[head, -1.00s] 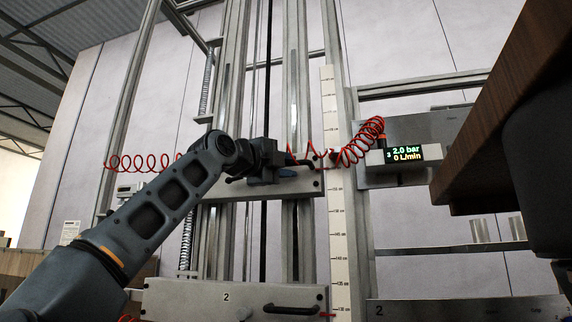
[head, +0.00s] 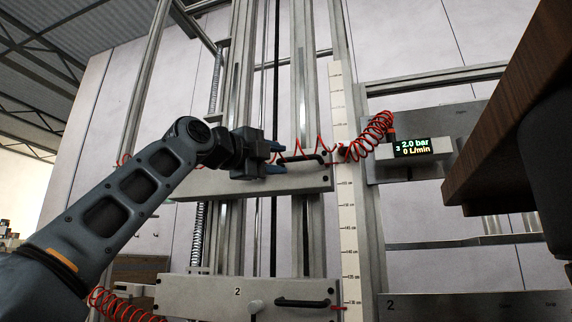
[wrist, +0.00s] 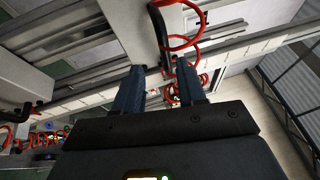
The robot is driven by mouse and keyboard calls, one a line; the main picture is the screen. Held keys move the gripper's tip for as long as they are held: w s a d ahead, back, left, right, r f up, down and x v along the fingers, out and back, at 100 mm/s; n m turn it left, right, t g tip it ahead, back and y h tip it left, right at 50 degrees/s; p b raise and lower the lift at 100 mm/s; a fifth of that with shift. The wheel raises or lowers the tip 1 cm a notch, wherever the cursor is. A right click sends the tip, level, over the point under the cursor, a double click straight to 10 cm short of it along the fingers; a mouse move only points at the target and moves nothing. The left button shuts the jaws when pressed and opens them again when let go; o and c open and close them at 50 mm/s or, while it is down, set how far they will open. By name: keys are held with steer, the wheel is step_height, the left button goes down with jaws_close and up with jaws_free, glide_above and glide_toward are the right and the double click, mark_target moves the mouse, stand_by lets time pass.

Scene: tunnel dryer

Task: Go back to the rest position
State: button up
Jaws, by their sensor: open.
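My gripper (head: 279,158) is open, with its blue fingers pointing right in the head view. It is in front of the upper grey carriage plate (head: 225,184), close to the black handle (head: 308,159) on that plate. I cannot tell whether a finger touches the handle. In the wrist view the two fingers of my gripper (wrist: 160,88) are spread apart. The black handle (wrist: 157,38) and a red coiled hose (wrist: 186,42) lie just beyond the tips, and nothing is clearly held between them.
A pressure display (head: 412,147) reads 2.0 bar and 0 L/min. A white scale strip (head: 347,215) stands right of the vertical rails. A lower plate marked 2 (head: 200,297) has its own black handle (head: 303,302). A brown wooden edge (head: 500,110) juts in at the right.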

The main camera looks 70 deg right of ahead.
steer(key=shift+w+a, duration=0.1)
steer(key=shift+a, duration=0.25)
steer(key=shift+f, duration=0.1)
stand_by(0.3)
